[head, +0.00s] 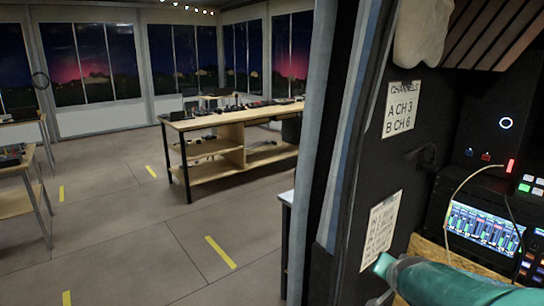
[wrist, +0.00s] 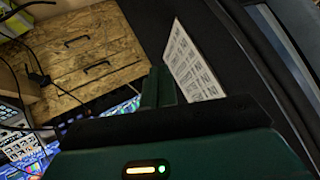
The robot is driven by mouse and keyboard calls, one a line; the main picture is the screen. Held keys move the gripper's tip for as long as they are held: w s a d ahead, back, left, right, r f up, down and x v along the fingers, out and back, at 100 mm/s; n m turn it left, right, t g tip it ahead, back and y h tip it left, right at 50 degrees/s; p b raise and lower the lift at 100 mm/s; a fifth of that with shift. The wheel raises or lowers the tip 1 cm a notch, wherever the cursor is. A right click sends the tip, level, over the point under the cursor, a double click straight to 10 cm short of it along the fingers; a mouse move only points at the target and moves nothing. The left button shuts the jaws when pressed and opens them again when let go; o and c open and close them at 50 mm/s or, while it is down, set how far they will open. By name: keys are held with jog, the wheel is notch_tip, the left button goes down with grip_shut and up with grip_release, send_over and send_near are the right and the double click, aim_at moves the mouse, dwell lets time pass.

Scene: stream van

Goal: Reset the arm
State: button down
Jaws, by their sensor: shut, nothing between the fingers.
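My gripper (wrist: 158,78) shows in the wrist view as two dark green fingers pressed together, with nothing between them. It points toward a wooden panel and a printed sheet (wrist: 193,65), apart from both as far as I can tell. In the head view my teal arm reaches in from the lower right corner, in front of the black van wall and below a lit mixer screen (head: 482,232). I cannot make out the fingers there.
A channels sign (head: 401,109) and a lower sheet (head: 381,235) are on the black wall. Loose cables hang by the mixer and by the wooden drawers (wrist: 85,65). A striped door edge (head: 330,150) stands left of the arm. Beyond are a workbench (head: 205,123) and open floor.

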jog(key=s+a+r+n+g+y, duration=0.1)
jog(key=s+a+n, duration=0.3)
jog(key=s, duration=0.6)
jog(key=s+a+r+n+g+y, duration=0.1)
jog(key=s+a+r+n+g, duration=0.1)
jog(key=s+a, duration=0.6)
jog(key=s+r+n, duration=0.1)
jog(key=s+n, duration=0.1)
jog(key=s, duration=0.1)
jog(key=shift+a+g+y, duration=0.35)
jog(key=shift+g+y, duration=0.05)
jog(key=shift+d, duration=0.2)
